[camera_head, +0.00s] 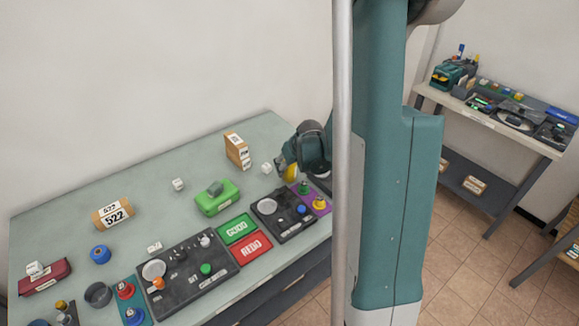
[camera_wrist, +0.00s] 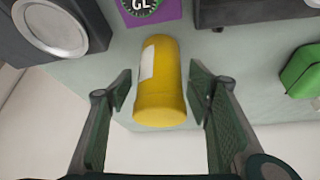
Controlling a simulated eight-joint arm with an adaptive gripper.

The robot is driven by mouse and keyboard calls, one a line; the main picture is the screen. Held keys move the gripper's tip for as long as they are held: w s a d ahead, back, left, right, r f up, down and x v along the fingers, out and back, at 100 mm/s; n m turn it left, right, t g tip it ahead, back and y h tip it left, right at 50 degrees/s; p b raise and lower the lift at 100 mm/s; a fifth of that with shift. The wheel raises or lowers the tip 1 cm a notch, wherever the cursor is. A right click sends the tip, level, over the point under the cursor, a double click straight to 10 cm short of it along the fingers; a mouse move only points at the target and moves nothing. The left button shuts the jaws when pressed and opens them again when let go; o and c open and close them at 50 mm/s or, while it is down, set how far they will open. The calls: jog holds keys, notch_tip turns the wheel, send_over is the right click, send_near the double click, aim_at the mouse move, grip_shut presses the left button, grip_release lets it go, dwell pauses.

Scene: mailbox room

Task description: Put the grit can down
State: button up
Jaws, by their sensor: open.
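The grit can looks to be the yellow cylinder (camera_wrist: 160,85) with a white label in the wrist view. It stands on the grey-green table between the fingers of my gripper (camera_wrist: 162,98). The fingers are open, with a visible gap on each side of the can. In the head view only a yellow sliver of the can (camera_head: 291,172) shows beside my gripper (camera_head: 300,168), at the table's right end. My arm hides the rest.
A purple plate (camera_head: 313,200) with small knobs and a dark panel (camera_head: 282,213) lie close by. A second table (camera_head: 500,128) is at the right.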

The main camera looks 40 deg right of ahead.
jog(key=p+v, duration=0.2)
jog(key=v, duration=1)
dwell(0.4)
dwell(0.6)
jog(key=s+a+r+n, duration=0.1)
jog(key=s+a+r, duration=0.2)
jog(key=a+r, duration=0.35)
jog(key=s+a+r, duration=0.2)
jog(key=a+r, duration=0.2)
jog(key=a, duration=0.6)
jog(key=s+a+r, duration=0.2)
jog(key=s+a, duration=0.5)
jog(key=s+a+r+n+t+y, duration=0.1)
jog(key=s+a+r, duration=0.2)
jog(key=s+a, duration=0.4)
jog(key=shift+s+a+r, duration=0.2)
jog(key=shift+a, duration=0.45)
